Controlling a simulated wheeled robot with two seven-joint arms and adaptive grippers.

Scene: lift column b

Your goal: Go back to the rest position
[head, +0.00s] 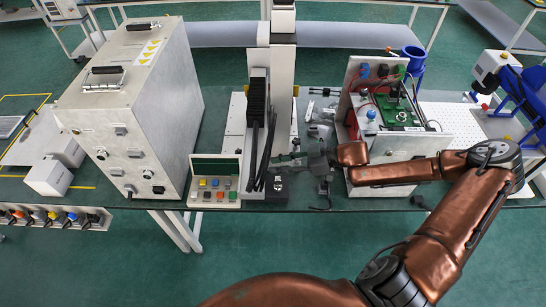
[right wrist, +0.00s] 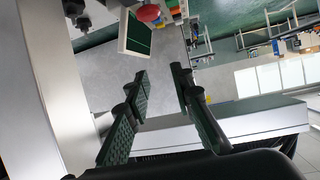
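My right arm comes up from the bottom of the head view and bends back to the left over the bench. My right gripper (head: 284,162) is at the foot of the lift column (head: 283,70), above a small dark block (head: 277,187). In the right wrist view my right gripper (right wrist: 159,72) has its two dark fingers spread apart with nothing between them. Beyond the fingers are a red knob (right wrist: 148,12) and a panel with a green screen (right wrist: 135,35). My left gripper is not in either view.
A large grey cabinet (head: 135,110) stands left of the column, with a button panel (head: 215,182) beside it. Right of the gripper are a unit with a green circuit board (head: 402,115) and a blue container (head: 414,60).

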